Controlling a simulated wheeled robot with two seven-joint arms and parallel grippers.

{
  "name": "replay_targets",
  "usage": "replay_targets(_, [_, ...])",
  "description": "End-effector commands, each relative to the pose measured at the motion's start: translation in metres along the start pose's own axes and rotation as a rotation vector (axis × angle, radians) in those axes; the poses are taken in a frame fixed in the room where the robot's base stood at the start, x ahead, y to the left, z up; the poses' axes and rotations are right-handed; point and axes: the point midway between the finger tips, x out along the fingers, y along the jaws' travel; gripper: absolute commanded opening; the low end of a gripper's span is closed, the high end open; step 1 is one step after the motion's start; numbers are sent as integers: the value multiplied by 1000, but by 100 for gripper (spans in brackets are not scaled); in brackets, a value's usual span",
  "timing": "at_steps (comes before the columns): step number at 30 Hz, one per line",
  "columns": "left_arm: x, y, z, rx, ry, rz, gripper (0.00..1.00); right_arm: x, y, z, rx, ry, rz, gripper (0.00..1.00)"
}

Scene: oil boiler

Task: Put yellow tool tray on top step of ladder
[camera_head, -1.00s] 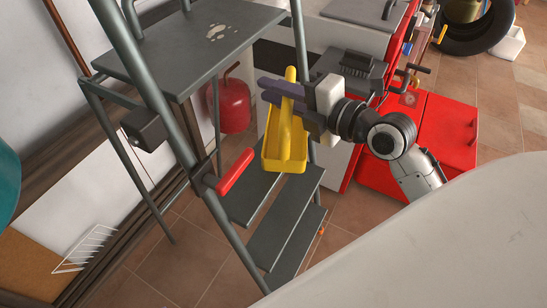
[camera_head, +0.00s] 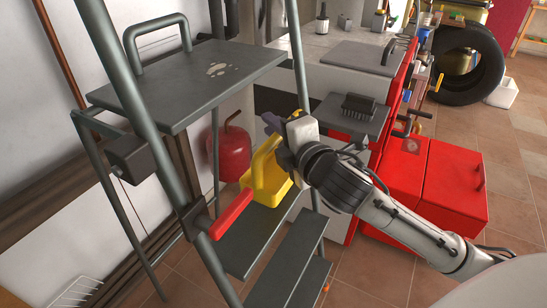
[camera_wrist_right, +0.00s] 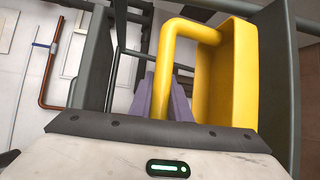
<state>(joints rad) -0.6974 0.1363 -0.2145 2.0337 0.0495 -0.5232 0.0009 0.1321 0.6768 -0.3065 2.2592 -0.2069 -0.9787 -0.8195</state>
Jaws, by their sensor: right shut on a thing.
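The yellow tool tray (camera_head: 266,184) hangs from my right gripper (camera_head: 272,128), which is shut on its handle. In the right wrist view the yellow handle (camera_wrist_right: 172,75) stands between the purple fingers, with the tray's body to its right. My left gripper is not in view.
The ladder's lower steps (camera_head: 285,262) and a red-gripped side rail (camera_head: 231,214) are near the tray. A red tank (camera_head: 231,152) stands behind. A red cabinet (camera_head: 452,187) and a grey worktop are to the right. A tyre (camera_head: 470,62) stands far right.

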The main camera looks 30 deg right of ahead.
Motion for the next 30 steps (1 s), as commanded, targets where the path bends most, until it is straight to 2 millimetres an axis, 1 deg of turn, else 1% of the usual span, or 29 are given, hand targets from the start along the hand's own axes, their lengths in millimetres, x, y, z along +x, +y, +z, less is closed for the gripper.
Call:
replay_targets(5, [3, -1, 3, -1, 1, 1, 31, 2, -13, -1, 1, 0, 4, 0])
replay_targets(10, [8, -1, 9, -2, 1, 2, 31, 6, -38, -4, 0, 0, 1, 0])
replay_targets(12, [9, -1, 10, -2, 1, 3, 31, 7, -44, -5, 0, 0, 4, 0])
replay_targets(19, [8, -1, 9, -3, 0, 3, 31, 7, -43, -5, 0, 0, 5, 0])
replay_targets(23, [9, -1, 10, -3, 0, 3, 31, 8, -46, -5, 0, 0, 4, 0])
replay_targets(24, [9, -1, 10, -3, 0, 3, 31, 8, -47, -5, 0, 0, 2, 23])
replay_targets(26, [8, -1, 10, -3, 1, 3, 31, 8, -47, -5, 0, 0, 2, 33])
replay_targets(27, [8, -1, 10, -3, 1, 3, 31, 8, -47, -5, 0, 0, 2, 35])
replay_targets(30, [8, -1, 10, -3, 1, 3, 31, 8, -46, -5, 0, 0, 2, 35])
